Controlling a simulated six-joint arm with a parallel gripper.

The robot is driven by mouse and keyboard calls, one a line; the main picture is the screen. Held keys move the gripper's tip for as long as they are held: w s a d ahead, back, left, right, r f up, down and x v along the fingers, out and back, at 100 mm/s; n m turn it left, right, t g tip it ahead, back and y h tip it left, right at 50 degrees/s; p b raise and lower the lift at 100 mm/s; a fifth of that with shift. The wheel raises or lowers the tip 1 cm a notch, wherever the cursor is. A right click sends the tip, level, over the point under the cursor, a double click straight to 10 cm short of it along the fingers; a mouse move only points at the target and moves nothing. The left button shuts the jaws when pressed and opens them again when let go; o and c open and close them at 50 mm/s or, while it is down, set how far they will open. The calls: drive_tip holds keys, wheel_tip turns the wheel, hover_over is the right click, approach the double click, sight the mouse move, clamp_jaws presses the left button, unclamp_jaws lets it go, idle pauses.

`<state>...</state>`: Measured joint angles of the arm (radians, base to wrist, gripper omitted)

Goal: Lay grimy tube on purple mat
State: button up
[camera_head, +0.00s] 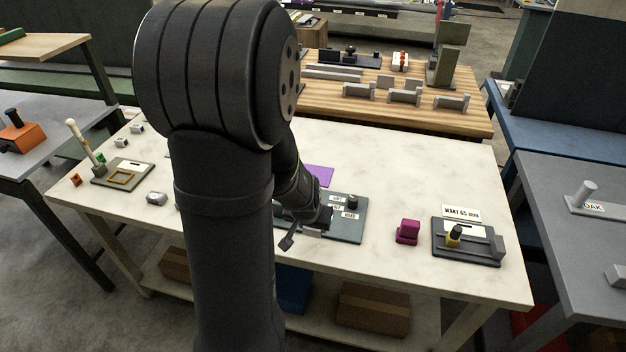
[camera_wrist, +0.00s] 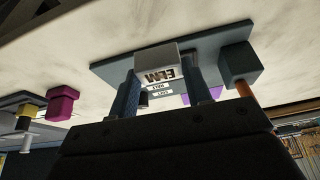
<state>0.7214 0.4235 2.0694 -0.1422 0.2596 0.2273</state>
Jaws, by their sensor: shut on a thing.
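My gripper (camera_head: 318,216) is low over the grey board (camera_head: 345,232) at the middle of the pale table, partly hidden by my arm. In the wrist view, my gripper (camera_wrist: 166,82) is shut on a pale grey piece (camera_wrist: 155,57) with a lettered label on its face. I cannot tell whether this piece is the grimy tube, and no other clear tube shows on this table. The purple mat (camera_head: 320,174) lies flat behind the board, partly covered by my arm. A bit of the mat (camera_wrist: 208,93) shows in the wrist view beyond the fingers.
A dark knob (camera_head: 352,200) stands on the board. A magenta block (camera_head: 407,231) and a dark fixture (camera_head: 467,244) with a yellow-and-black knob stand to the right. The table's back right is clear.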

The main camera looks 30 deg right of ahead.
drive_tip(key=w+d+r, duration=0.3)
drive_tip(key=w+d, duration=0.4)
drive_tip(key=d, duration=0.2)
drive_tip(key=w+d+r, duration=0.4)
drive_tip(key=w+d, duration=0.2)
drive_tip(key=d, duration=0.4)
hover_over(315, 172)
drive_tip(key=s+a, duration=0.1)
drive_tip(key=f, duration=0.7)
drive_tip(key=shift+s+a, duration=0.15)
drive_tip(key=shift+s, duration=0.05)
drive_tip(key=shift+f, duration=1.95)
drive_tip(key=shift+f, duration=0.1)
drive_tip(key=o, duration=0.6)
drive_tip(key=shift+f, duration=0.1)
drive_tip(key=shift+c, duration=0.2)
drive_tip(key=o, duration=0.4)
